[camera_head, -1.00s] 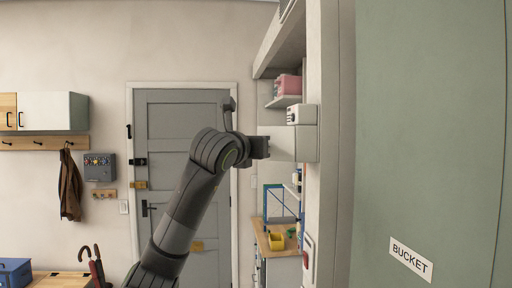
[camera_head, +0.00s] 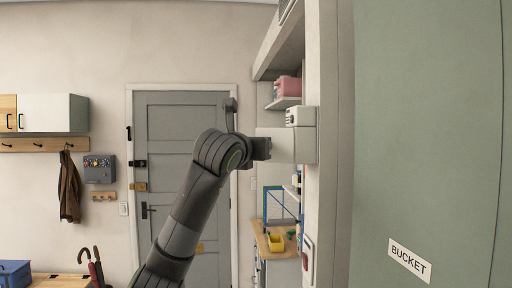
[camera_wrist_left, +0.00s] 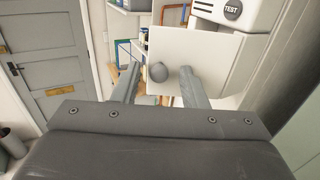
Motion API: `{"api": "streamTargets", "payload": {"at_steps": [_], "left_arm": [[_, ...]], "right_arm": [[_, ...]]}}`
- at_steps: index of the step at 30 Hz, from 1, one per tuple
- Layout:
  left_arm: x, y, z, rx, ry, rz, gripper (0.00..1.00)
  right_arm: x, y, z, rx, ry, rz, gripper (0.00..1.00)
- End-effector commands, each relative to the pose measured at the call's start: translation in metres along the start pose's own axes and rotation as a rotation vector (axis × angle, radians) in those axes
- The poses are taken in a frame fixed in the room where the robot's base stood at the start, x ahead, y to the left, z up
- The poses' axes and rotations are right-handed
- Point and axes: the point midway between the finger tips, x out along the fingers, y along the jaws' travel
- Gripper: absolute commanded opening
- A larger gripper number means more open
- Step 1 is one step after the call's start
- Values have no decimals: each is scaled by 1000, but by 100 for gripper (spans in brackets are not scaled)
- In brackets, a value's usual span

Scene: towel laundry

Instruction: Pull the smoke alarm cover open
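The smoke alarm is a white unit on the wall, with a slotted upper part (camera_head: 300,116) in the head view and a grey TEST button (camera_wrist_left: 232,9) in the left wrist view. Below it, a white cover panel (camera_head: 278,146) juts out to the left. The panel (camera_wrist_left: 215,60) carries a round grey knob (camera_wrist_left: 157,72). My left gripper (camera_head: 264,148) is at the panel's left side. In the left wrist view its fingers (camera_wrist_left: 159,72) are apart, with the knob showing between them, clear of both. I cannot tell how far the cover is open. My right gripper is out of view.
A green cabinet door labelled BUCKET (camera_head: 420,120) fills the right. Behind the panel are shelves with a pink item (camera_head: 288,86) and a wooden counter with a yellow bin (camera_head: 276,243). A grey door (camera_head: 180,120) stands behind my arm.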

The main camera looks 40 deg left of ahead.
Motion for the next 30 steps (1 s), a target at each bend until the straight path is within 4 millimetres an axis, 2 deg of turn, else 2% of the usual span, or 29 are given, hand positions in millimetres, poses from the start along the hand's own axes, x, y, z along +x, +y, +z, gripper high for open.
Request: {"api": "streamTargets", "payload": {"at_steps": [5,10,18,25,26,27,30], "left_arm": [[-3,0,-1,0,-1,0,39],[-25,0,-4,1,-4,0,39],[-91,0,-4,1,-8,1,39],[-146,0,-3,1,-8,-1,39],[-151,0,0,1,-6,1,39],[-154,0,6,2,-4,2,39],[-163,0,5,2,-1,1,39]], "right_arm": [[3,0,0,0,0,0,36],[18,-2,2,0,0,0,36],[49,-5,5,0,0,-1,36],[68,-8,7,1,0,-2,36],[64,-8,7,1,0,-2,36],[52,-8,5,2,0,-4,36],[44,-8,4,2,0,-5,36]]}}
